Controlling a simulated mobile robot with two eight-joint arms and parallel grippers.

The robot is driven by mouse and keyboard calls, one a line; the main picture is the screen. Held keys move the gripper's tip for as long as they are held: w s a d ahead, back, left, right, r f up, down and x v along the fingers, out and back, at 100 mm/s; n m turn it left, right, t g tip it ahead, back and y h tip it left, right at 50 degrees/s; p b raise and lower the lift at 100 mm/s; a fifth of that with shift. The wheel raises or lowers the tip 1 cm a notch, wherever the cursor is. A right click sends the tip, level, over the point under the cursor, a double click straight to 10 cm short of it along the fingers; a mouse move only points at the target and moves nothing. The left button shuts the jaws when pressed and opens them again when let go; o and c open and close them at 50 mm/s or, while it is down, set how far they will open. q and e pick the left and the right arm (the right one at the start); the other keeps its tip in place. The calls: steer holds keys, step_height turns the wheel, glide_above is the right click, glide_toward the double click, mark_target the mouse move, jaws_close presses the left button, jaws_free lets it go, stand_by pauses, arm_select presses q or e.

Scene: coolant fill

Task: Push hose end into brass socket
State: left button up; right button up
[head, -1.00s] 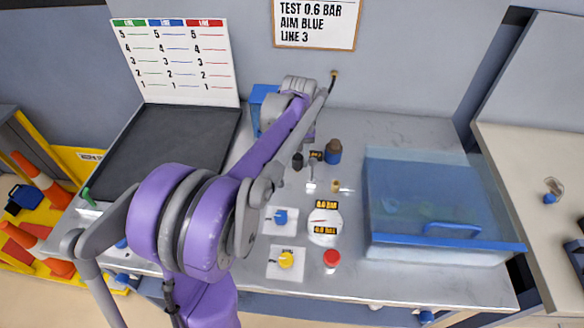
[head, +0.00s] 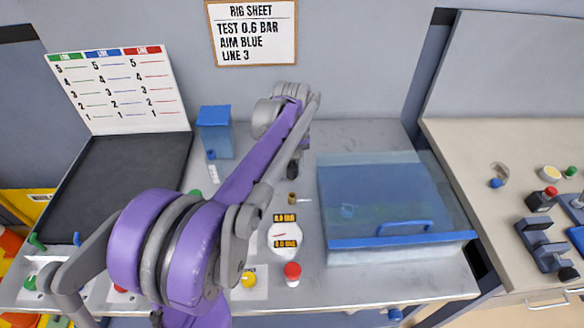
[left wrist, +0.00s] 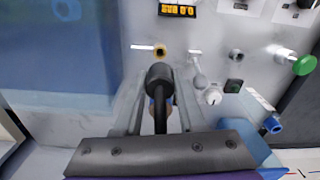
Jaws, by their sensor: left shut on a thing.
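My left gripper (left wrist: 156,118) is shut on the hose end (left wrist: 159,78), a black rounded piece with a dark stem, with some blue behind it. The brass socket (left wrist: 160,51) shows just beyond the hose end in the left wrist view, set in the pale bench top. The hose end looks close to the socket and in line with it; I cannot tell whether they touch. In the head view the brass socket (head: 292,199) stands just in front of my left arm's far end, above the round gauge. My left fingers are mostly hidden there by my arm. My right gripper is not in view.
A clear blue-edged box (head: 390,205) stands right of the socket. A round gauge (head: 284,238), a red knob (head: 292,271) and a yellow knob (head: 248,279) lie in front. A blue container (head: 215,132) and a dark tray (head: 125,175) are to the left.

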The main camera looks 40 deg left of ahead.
mark_target(292, 180)
arm_select(q)
steer(key=shift+s+f+b, duration=0.1)
steer(key=shift+f+b, duration=0.95)
steer(key=shift+f, duration=1.2)
steer(key=shift+f+b, duration=0.3)
steer(key=shift+f, duration=0.3)
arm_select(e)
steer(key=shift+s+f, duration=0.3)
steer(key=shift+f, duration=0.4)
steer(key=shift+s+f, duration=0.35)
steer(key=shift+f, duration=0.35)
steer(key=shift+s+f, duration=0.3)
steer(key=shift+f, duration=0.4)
arm_select(q)
steer(key=shift+f+b, duration=0.85)
steer(key=shift+f, duration=0.6)
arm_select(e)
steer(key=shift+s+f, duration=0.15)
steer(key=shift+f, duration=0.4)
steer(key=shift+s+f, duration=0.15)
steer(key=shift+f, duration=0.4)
arm_select(q)
steer(key=shift+r, duration=0.25)
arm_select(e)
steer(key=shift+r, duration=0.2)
